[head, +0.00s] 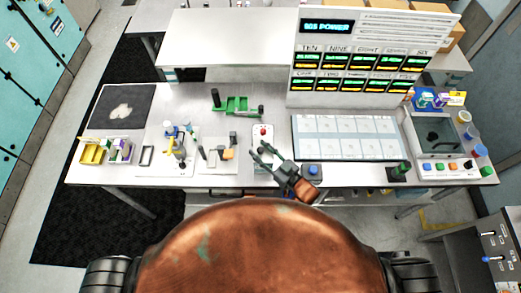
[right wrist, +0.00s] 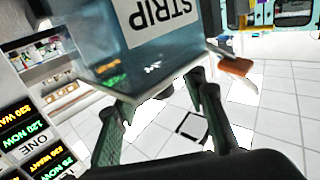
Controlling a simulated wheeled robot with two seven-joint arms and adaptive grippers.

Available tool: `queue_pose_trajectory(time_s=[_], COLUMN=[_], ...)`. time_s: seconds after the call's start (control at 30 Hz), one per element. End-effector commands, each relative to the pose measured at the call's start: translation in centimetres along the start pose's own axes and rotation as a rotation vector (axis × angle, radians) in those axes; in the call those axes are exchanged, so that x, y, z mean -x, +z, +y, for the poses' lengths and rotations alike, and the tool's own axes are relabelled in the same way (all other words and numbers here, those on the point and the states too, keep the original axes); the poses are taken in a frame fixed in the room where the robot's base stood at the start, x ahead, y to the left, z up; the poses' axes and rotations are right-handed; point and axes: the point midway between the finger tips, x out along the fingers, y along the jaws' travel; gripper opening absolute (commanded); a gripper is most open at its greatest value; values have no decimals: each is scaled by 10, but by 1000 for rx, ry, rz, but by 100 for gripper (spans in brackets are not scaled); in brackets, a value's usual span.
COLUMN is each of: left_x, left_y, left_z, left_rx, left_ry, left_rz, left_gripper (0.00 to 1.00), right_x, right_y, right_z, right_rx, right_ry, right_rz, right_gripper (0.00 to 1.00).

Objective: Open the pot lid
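No part is clearly marked as the pot lid. A small white unit with a red knob on top (head: 263,131) stands at the middle of the bench, just beyond my right gripper (head: 268,155). A grey-white box with a dark glazed top (head: 437,133) stands at the right end, its top looking closed. In the right wrist view my right gripper (right wrist: 160,92) has its two green fingers spread apart. A pale blue block labelled STRIP (right wrist: 160,45) is close beyond the fingertips; whether they touch it is unclear. My left gripper is not in view.
A blue-button box (head: 313,171) sits right of my right gripper. A white gridded mat (head: 347,152) lies behind it. A green rack (head: 236,106), small fixtures (head: 180,148) and a yellow bin (head: 92,151) stand left. A display panel (head: 350,85) rises behind.

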Motion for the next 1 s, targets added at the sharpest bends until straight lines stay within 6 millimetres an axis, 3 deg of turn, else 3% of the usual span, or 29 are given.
queue_pose_trajectory(time_s=[0.57,1.0], left_x=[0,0], left_y=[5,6], left_z=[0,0], left_rx=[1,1], left_ry=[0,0], left_rz=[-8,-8], left_gripper=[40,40], right_x=[1,1], right_y=[0,0], right_z=[0,1], right_rx=[0,-1], right_ry=[1,2], right_rz=[0,1], right_gripper=[0,0])
